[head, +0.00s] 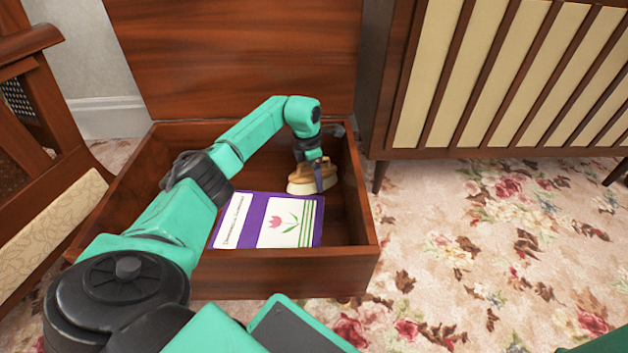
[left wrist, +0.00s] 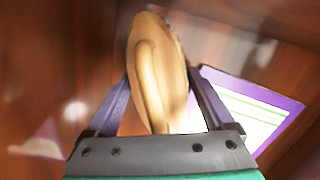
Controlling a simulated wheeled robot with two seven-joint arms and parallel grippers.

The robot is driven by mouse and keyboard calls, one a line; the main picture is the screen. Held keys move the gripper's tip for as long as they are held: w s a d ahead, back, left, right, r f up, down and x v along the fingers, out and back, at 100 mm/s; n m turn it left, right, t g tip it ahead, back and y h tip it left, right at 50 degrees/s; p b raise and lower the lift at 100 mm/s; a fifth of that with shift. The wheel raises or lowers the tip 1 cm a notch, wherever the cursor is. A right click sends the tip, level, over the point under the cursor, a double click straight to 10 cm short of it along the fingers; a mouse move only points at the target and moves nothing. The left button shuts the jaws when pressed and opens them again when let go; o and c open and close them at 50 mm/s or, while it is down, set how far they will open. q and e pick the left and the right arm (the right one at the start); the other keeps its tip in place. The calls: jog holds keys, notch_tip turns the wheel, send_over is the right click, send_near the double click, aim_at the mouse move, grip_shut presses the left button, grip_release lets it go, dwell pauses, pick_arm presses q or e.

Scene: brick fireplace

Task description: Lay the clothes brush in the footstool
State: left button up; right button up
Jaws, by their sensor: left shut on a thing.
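The footstool (head: 318,278) is an open wooden box with its lid raised at the back. My left arm reaches over its left side and down into it. My left gripper (head: 321,186) is inside the box, toward the right, shut on the clothes brush (head: 303,181). The brush has a tan wooden back and pale bristles. In the left wrist view the brush (left wrist: 157,75) stands between the two purple fingers. Whether the bristles touch the box floor I cannot tell. My right gripper is not in view.
A purple-edged booklet with a tulip picture (head: 270,220) lies in the box, left of and nearer than the brush. A slatted cabinet (head: 500,75) stands to the right, a wooden chair (head: 40,190) to the left. The floral carpet (head: 480,260) at right is clear.

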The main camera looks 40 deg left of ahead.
pick_arm(q)
jog(key=o, duration=1.4)
jog(key=shift+f, duration=0.2)
jog(key=r+p, duration=0.2)
jog(key=r, duration=0.1)
jog(key=r+p, duration=0.3)
jog(key=r, duration=0.1)
jog(key=s+a+r+p, duration=0.1)
jog(key=r+p, duration=0.2)
jog(key=r, duration=0.1)
jog(key=shift+r, duration=0.15)
jog(key=shift+s+r+p, duration=0.1)
jog(key=shift+r+p, duration=0.4)
jog(key=shift+f, duration=0.1)
